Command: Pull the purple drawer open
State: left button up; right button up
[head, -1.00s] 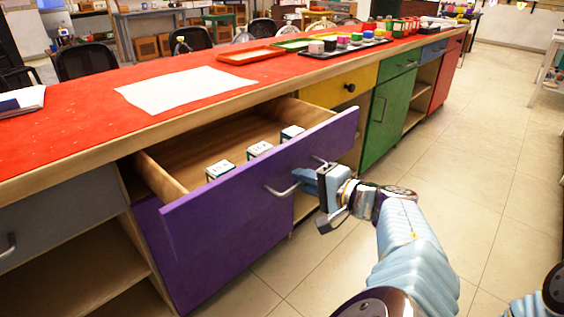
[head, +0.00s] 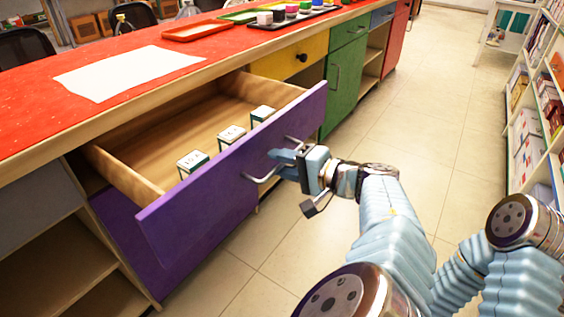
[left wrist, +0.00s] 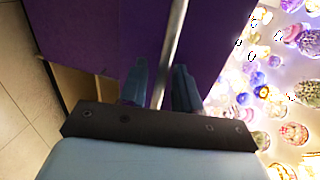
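The purple drawer stands well out of the cabinet, its purple front (head: 215,185) facing me and its wooden inside bare except for three small white-and-green boxes (head: 232,134) behind the front. A silver bar handle (head: 259,179) is on the front; it also shows in the left wrist view (left wrist: 172,45). My left gripper (head: 283,157) is at the handle. My right gripper is out of view.
The red countertop (head: 130,52) carries white paper (head: 128,73), trays (head: 197,31) and paint pots. A yellow drawer (head: 290,62) and green door (head: 345,82) lie beyond. White shelves (head: 535,110) stand at right. The tiled floor (head: 425,110) between is clear.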

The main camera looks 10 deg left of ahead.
pick_arm(q)
jog(key=v, duration=1.4)
jog(key=shift+p, duration=0.35)
jog(key=shift+a+f, duration=0.1)
jog(key=shift+f, duration=0.05)
